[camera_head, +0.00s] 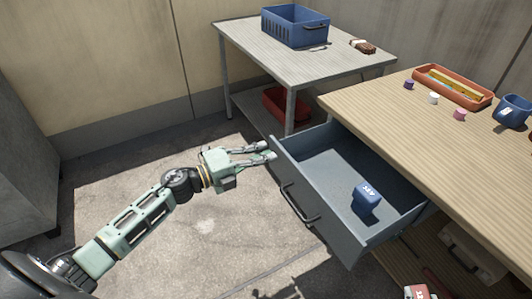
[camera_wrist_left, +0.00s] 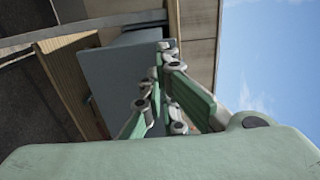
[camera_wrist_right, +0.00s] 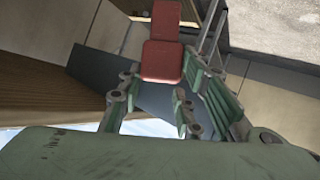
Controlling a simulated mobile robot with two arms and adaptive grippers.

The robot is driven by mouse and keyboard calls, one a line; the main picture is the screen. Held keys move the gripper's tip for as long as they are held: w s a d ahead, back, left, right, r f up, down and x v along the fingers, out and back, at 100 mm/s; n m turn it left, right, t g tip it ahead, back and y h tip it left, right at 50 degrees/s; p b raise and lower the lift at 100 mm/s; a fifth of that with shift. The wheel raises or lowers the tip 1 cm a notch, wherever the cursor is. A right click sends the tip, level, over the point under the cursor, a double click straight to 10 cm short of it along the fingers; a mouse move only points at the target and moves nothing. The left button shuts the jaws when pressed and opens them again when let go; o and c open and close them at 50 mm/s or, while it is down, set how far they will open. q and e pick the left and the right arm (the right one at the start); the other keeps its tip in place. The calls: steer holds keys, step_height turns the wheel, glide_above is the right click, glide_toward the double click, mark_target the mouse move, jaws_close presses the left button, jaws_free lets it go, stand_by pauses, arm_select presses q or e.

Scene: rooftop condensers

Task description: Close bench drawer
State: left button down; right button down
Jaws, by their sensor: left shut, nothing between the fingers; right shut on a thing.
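The bench drawer (camera_head: 335,240) is pulled well out of the wooden-topped bench (camera_head: 420,125). Its grey-blue front carries a dark bar handle (camera_head: 300,205). A blue block-like item (camera_head: 367,198) with white lettering is inside. My left gripper (camera_head: 268,151) is shut and empty, its fingertips close to the drawer front's far-left top edge; I cannot tell if they touch. In the left wrist view its fingers (camera_wrist_left: 157,75) point at the grey drawer panel (camera_wrist_left: 118,72). My right gripper (camera_wrist_right: 152,88) is shut on a red item (camera_wrist_right: 163,62) in the right wrist view.
A grey table (camera_head: 300,60) with a blue basket (camera_head: 295,25) and a lower red bin (camera_head: 285,105) stands behind. The bench top carries an orange tray (camera_head: 452,92), small cups and a blue mug (camera_head: 512,111). Open floor (camera_head: 150,200) lies left of the drawer.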

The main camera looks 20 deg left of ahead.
mark_target(298, 140)
arm_select(q)
steer(key=shift+w+d, duration=0.3)
steer(key=shift+w, duration=0.15)
